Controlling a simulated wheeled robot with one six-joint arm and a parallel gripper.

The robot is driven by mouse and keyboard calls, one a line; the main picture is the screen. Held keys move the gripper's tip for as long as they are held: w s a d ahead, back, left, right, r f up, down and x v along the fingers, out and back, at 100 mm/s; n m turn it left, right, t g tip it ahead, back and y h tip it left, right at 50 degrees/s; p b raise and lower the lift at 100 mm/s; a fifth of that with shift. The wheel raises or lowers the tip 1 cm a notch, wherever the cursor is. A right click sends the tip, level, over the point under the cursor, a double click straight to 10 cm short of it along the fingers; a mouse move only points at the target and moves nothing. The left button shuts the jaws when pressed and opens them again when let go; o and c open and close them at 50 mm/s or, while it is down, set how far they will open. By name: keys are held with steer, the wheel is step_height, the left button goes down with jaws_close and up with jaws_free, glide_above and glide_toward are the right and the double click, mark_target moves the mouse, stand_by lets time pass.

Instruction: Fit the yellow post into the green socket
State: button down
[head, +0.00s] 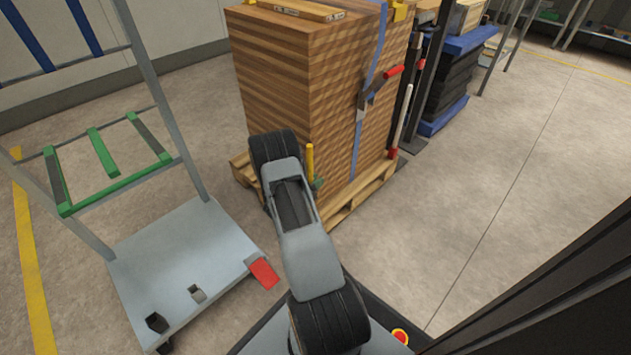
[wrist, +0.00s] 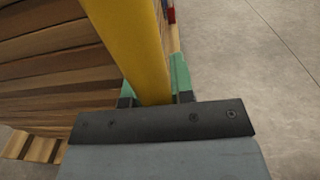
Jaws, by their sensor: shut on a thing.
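The yellow post (head: 310,162) stands about upright in the head view, close in front of the wooden stack's near corner. In the wrist view the yellow post (wrist: 130,45) runs from the top edge down to my gripper (wrist: 153,88). My gripper is shut on the post, with green finger parts on both sides of it. In the head view my gripper (head: 315,184) is mostly hidden behind my arm. The post's lower end is hidden. I cannot make out a green socket for certain in either view.
A tall stack of wooden boards (head: 290,60) on a pallet (head: 350,202) is right beside the post. A grey cart (head: 190,255) with green bars (head: 103,152) and small holders on its deck stands at left. Open floor (head: 490,170) lies to the right.

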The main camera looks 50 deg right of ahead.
steer(key=shift+f, duration=0.3)
steer(key=c, duration=0.9)
jaws_free()
steer(key=a+p, duration=0.4)
steer(key=a, duration=0.9)
steer(key=shift+w+a+r, duration=0.2)
steer(key=shift+w+a, duration=0.1)
steer(key=shift+a, duration=0.1)
step_height(320, 180, up, 18)
steer(key=s+a+m+g+y+p, duration=0.1)
steer(key=a+m+g+y+p, duration=0.2)
steer(key=m+p, duration=0.5)
steer(key=s+a+r+m+t+y+p, duration=0.2)
steer(key=a+r+y+p, duration=0.3)
steer(key=r+p, duration=0.4)
steer(key=s+a+r+m+t+y+p, duration=0.2)
steer(key=a+r+p, duration=0.6)
steer(key=r, duration=1.4)
steer(key=s+a+r+m+t+y+p, duration=0.3)
steer(key=s+a+r+m+y+p, duration=0.2)
steer(key=r+p, duration=0.7)
step_height(320, 180, up, 3)
steer(key=s+a+y, duration=0.1)
steer(key=a+y, duration=0.1)
steer(key=y, duration=0.1)
steer(key=shift+a+r+m, duration=0.15)
steer(key=shift+a+m, duration=0.1)
steer(key=shift+m, duration=0.05)
